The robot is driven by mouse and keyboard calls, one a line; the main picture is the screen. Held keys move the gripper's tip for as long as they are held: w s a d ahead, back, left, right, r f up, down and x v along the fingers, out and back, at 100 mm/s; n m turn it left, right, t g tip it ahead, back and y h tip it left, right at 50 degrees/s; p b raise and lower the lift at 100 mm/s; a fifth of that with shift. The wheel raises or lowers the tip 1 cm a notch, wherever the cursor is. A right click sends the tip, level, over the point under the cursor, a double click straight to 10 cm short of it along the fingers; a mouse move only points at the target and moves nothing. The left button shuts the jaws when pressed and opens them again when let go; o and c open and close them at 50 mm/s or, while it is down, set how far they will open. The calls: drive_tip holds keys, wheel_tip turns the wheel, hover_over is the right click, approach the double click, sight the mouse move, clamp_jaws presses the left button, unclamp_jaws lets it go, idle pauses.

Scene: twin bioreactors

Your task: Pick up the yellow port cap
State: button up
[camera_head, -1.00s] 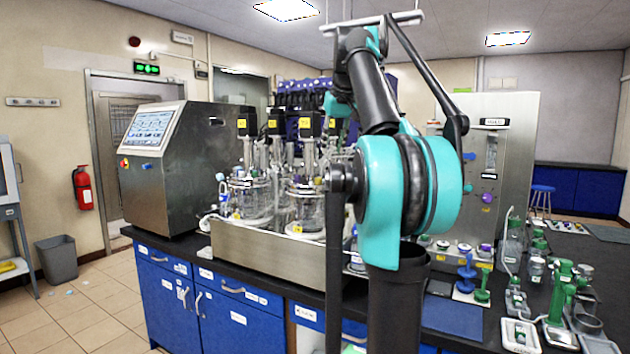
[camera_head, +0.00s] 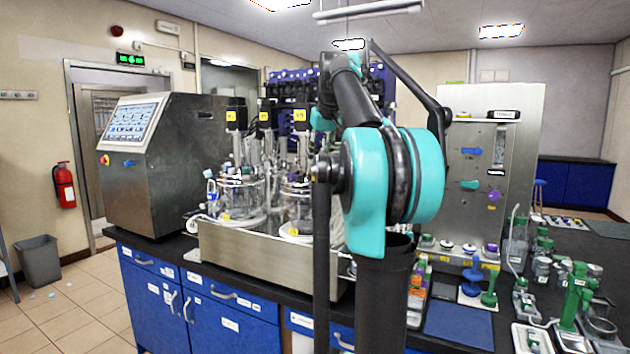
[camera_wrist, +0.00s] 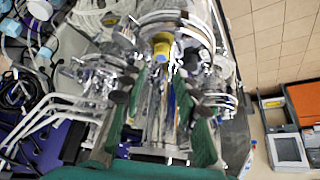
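A small yellow piece (camera_wrist: 162,44) shows at the upper middle of the wrist view, among glass and metal vessel fittings; it may be the yellow port cap, but I cannot tell for sure. My gripper (camera_wrist: 165,85) points toward that cluttered vessel top, its green and dark fingers spread apart on either side of the picture's middle. The yellow piece lies beyond the fingertips, apart from them. No held thing shows between the fingers. In the head view my arm hides my gripper, and I cannot pick out the cap there.
Glass bioreactor vessels (camera_head: 240,196) stand in a steel tray (camera_head: 262,262) on the black bench. A steel console (camera_head: 165,165) is at left and a steel panel unit (camera_head: 510,150) at right. Green and blue fittings (camera_head: 577,295) crowd the right bench.

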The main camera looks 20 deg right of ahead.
sight(315, 180)
drive_tip(key=shift+x, duration=3.4)
drive_tip(key=shift+s+a, duration=0.1)
drive_tip(key=c, duration=0.6)
